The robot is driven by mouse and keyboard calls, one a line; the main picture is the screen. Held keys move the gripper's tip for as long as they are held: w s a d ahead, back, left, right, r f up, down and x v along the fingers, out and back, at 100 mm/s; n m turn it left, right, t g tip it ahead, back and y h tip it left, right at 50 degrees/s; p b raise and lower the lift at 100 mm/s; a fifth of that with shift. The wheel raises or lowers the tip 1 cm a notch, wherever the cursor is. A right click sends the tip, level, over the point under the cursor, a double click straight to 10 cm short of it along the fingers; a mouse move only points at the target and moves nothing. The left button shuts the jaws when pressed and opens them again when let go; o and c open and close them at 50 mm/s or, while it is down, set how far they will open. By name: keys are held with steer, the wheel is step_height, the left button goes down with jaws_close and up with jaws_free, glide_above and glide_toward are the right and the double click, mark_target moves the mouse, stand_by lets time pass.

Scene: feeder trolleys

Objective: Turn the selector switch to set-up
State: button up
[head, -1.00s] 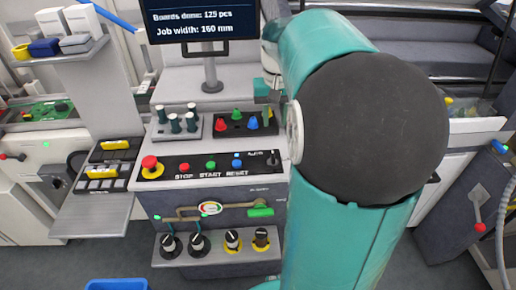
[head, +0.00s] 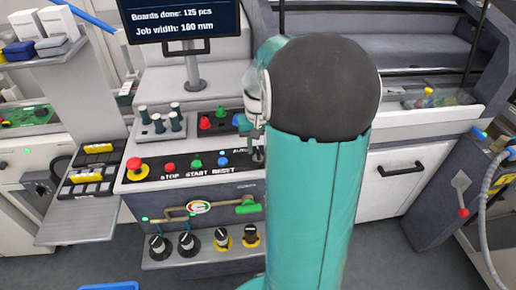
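The selector switch (head: 259,154) is a small dark knob at the right end of the black control strip (head: 148,180), beside a partly hidden label. My gripper (head: 257,141) hangs from my teal arm just above the switch and partly covers it. The view is too small to tell whether the fingers touch the knob or are open or shut. Which position the switch points to cannot be read.
On the strip left of the switch are a red emergency stop (head: 136,168) and red STOP, green START and blue RESET buttons. Behind stands a rack of coloured parts (head: 205,122). My arm hides the area right of the switch.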

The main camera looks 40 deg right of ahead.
steer(key=shift+f, duration=0.85)
jaws_close()
